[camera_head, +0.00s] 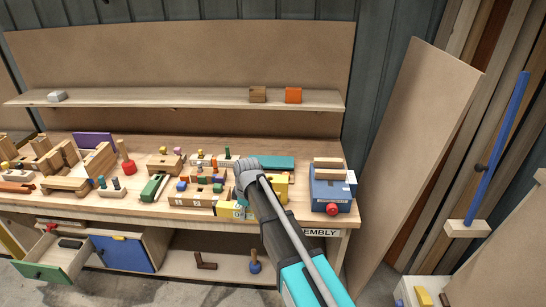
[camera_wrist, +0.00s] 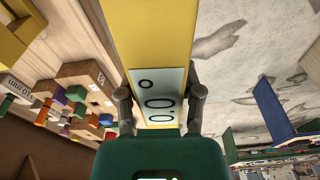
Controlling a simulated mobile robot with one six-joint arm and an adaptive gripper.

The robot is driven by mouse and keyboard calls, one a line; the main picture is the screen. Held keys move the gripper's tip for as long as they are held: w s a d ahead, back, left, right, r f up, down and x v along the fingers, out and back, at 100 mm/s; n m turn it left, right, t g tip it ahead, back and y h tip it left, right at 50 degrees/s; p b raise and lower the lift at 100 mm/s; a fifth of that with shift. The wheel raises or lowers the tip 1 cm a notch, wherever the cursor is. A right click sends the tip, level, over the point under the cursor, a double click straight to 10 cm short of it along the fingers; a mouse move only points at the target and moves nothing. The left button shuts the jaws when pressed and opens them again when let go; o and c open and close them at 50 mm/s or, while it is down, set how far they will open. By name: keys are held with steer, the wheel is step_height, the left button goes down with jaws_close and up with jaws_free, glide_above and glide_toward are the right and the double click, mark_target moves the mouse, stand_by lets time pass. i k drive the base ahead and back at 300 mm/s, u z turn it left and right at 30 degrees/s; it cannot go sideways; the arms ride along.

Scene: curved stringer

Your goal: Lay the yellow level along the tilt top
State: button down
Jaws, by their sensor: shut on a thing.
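My gripper (camera_wrist: 160,92) is shut on the yellow level (camera_wrist: 150,35) in the wrist view, with one dark finger on each side of it. The level's pale display reads 0.0 with a degree mark. In the head view my arm crosses the front right of the bench and hides part of what is behind it. A yellow piece (camera_head: 228,209) shows by the arm's end at the bench's front edge, probably the level. I cannot tell for sure which thing is the tilt top. A blue unit (camera_head: 332,192) with a red knob and pale wooden pieces on top stands at the bench's right end.
The bench (camera_head: 300,205) is crowded with wooden blocks and coloured pegs. A teal plate (camera_head: 278,162) lies behind my arm, and another yellow object (camera_head: 281,187) is beside it. A shelf (camera_head: 180,98) runs above. A green-fronted drawer (camera_head: 42,271) stands open below left.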

mark_target(271, 162)
steer(key=i, duration=1.3)
steer(key=u, duration=0.05)
